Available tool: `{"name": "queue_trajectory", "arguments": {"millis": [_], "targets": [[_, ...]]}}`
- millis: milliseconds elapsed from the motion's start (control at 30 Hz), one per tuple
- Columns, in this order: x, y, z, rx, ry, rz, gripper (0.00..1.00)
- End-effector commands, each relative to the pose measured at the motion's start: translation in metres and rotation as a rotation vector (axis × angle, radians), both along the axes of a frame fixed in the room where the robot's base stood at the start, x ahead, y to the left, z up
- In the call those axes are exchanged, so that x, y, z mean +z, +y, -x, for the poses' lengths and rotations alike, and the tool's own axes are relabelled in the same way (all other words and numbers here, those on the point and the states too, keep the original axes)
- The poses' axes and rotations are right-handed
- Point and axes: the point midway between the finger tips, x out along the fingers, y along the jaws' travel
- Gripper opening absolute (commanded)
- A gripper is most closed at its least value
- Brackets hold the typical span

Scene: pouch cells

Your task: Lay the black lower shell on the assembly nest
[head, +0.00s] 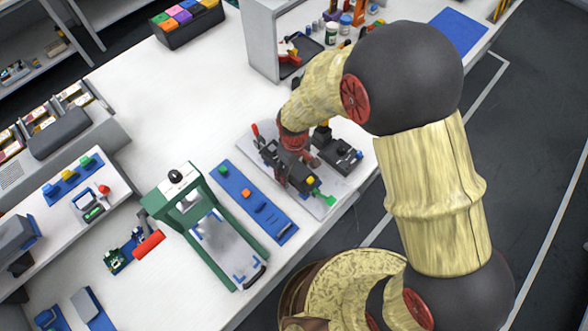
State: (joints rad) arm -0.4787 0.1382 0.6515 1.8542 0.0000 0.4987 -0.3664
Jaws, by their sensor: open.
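My gripper (300,162) points down over a pale grey plate (343,186) near the front edge of the bench. The gripper is open, though its fingertips are partly hidden by the wrist and dark parts. A long black part (296,175) with yellow and green bits at its near end lies directly under and beside the gripper. I cannot tell whether this is the black lower shell or part of the assembly nest. Contact between fingers and parts is hidden.
A red-handled clamp (255,131) rises at the plate's left. A blue strip (252,201) with small parts and a green-framed press (181,192) stand to the left. A grey shelf unit (262,42) is behind.

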Motion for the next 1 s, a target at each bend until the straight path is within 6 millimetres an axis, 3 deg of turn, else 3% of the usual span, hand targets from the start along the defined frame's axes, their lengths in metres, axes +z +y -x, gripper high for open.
{"name": "queue_trajectory", "arguments": {"millis": [600,1000], "targets": [[0.105,0.001,-0.001,0.000,-0.004,-0.002,0.69],[0.117,0.000,-0.001,0.000,-0.001,0.000,0.69]]}}
